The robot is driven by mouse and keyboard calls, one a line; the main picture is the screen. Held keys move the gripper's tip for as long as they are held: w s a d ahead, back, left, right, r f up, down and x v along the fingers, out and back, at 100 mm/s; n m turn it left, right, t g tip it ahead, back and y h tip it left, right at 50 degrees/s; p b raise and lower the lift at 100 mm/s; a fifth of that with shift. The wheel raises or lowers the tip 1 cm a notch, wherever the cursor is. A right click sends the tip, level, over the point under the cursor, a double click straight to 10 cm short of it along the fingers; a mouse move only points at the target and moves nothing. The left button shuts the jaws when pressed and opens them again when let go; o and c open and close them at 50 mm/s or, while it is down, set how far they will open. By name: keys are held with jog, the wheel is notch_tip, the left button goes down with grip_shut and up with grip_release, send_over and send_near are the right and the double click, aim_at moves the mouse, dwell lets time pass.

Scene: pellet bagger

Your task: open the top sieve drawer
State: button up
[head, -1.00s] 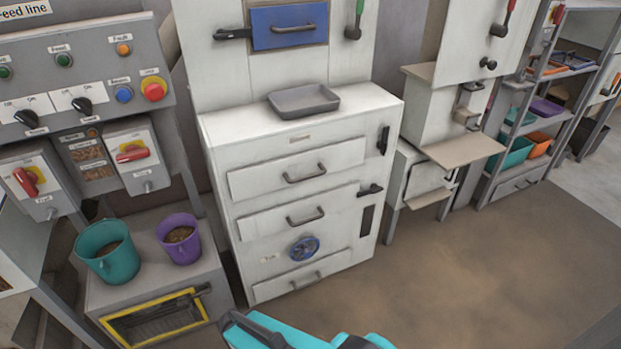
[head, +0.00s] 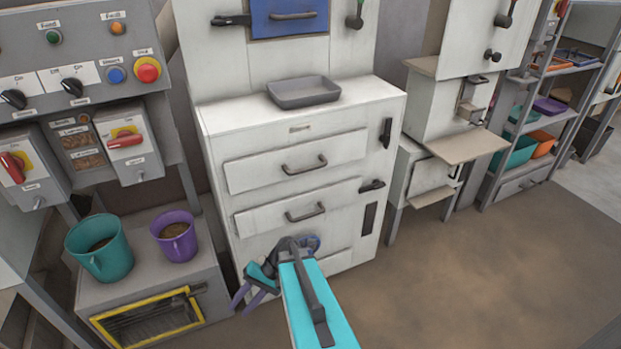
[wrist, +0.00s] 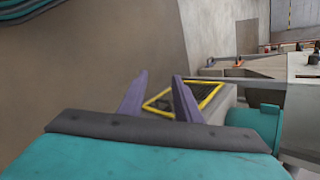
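The top sieve drawer (head: 250,174) is the uppermost of three white drawer fronts on the white cabinet (head: 219,140). It looks closed, with a dark bar handle (head: 305,166). The middle drawer (head: 255,220) lies below it, also closed. My gripper (head: 247,298) is in front of the cabinet's lower left, below and apart from the top handle. In the wrist view its two purple fingers (wrist: 160,84) stand apart with nothing between them.
A grey tray (head: 304,93) sits on the cabinet top. Dark latches (head: 371,186) are on the cabinet's right side. A teal bucket (head: 100,248) and a purple bucket (head: 176,237) stand at left, below the control panel. The floor (head: 450,280) at right is clear.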

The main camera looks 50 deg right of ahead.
jog(key=w+d+r+m+t+b, duration=0.1)
jog(key=w+d+r+t, duration=0.15)
jog(key=d, duration=0.25)
jog(key=w+d+r+m+t+b, duration=0.1)
jog(key=d+r+t, duration=0.1)
jog(key=d+r, duration=0.3)
jog(key=m+t+h+b, duration=0.1)
jog(key=t+b, duration=0.5)
jog(key=t, duration=0.5)
send_near(310, 167)
jog(key=f+v, duration=0.1)
jog(key=v, duration=0.3)
jog(key=shift+w+a+r, duration=0.1)
jog(key=shift+w, duration=0.1)
jog(key=b+x, duration=0.1)
jog(key=x, duration=1.2)
jog(key=shift+w, duration=0.35)
grip_shut()
